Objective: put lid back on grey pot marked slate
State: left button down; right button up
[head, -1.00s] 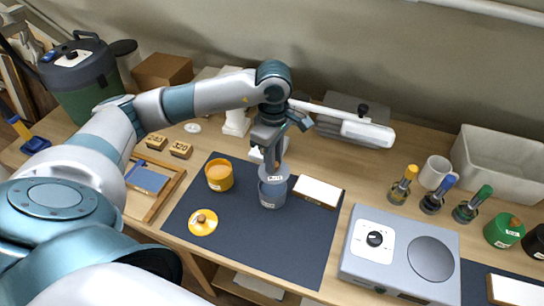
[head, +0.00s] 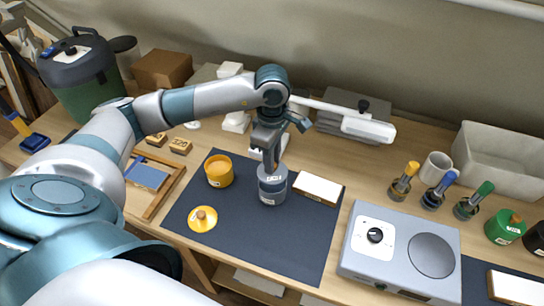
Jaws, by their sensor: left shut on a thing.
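The grey pot (head: 272,192) stands upright on the dark mat (head: 262,238), with a pale label on its front. My left gripper (head: 270,168) points down over the pot and is shut on the grey lid (head: 272,178). The lid is at the pot's rim; whether it is fully seated I cannot tell, as the fingers partly cover it. A yellow pot (head: 219,172) stands open to the left, and its yellow lid (head: 203,219) lies on the mat in front. My right gripper is not in view.
A white-topped block (head: 317,189) lies close to the right of the grey pot. A grey hotplate unit (head: 402,252) stands further right. Several coloured-handled tools and a white mug (head: 435,169) stand behind it. The mat's front is clear.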

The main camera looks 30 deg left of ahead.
pick_arm(q)
jog(key=shift+f, duration=0.85)
jog(key=shift+f+b, duration=1.3)
jog(key=shift+b, duration=0.15)
jog(key=shift+b, duration=0.4)
jog(key=shift+b, duration=0.3)
dwell(0.4)
jog(key=shift+f+b, duration=0.1)
jog(key=shift+b, duration=0.35)
dwell(0.7)
